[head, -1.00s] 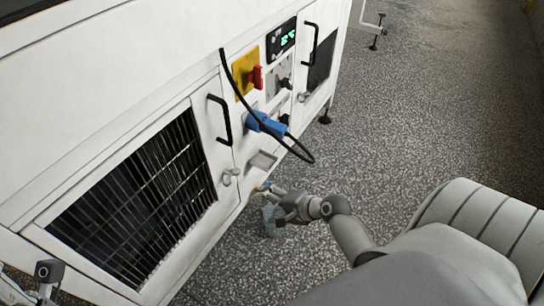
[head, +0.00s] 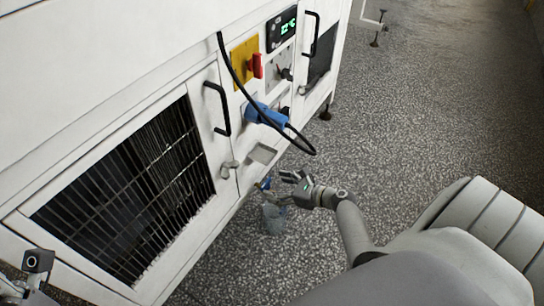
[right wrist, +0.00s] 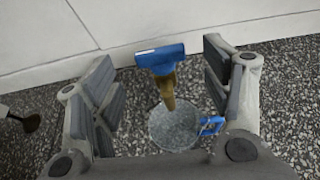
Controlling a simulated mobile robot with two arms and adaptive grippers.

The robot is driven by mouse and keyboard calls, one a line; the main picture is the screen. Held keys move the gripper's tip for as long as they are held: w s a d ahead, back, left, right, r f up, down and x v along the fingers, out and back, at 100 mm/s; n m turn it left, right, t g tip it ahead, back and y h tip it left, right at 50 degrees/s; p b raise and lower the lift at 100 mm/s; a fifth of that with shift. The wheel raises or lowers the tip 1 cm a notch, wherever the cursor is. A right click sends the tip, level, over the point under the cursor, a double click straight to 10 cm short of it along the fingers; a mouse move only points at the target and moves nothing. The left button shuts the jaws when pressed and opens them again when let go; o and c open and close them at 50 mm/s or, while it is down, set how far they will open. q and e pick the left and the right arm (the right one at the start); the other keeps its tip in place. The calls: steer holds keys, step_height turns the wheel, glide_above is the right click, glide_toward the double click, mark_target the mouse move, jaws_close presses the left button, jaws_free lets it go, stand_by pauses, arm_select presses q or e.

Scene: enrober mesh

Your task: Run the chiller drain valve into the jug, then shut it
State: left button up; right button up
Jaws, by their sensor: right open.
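The drain valve has a blue handle and a brass body (right wrist: 167,90); in the head view its blue handle (head: 265,184) shows low on the white cabinet. In the right wrist view the handle lies crosswise over the brass body. A clear jug (head: 273,218) with a blue grip stands on the floor below; it also shows in the right wrist view (right wrist: 172,132). I cannot tell whether it holds liquid. My right gripper (head: 289,178) is open and empty, just right of the valve, its fingers apart on either side of the handle in the wrist view. My left gripper (head: 36,268) shows only partly.
The white cabinet (head: 110,75) carries a barred vent, black door handles, a yellow and red switch (head: 252,65) and a blue plug (head: 264,114). The plug's black cable loops out above the valve. The speckled floor (head: 420,110) to the right is clear.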

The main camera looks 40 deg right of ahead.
mark_target(266, 184)
steer(key=shift+b+x, duration=0.35)
steer(key=shift+x, duration=1.1)
steer(key=shift+c, duration=0.4)
steer(key=c, duration=0.9)
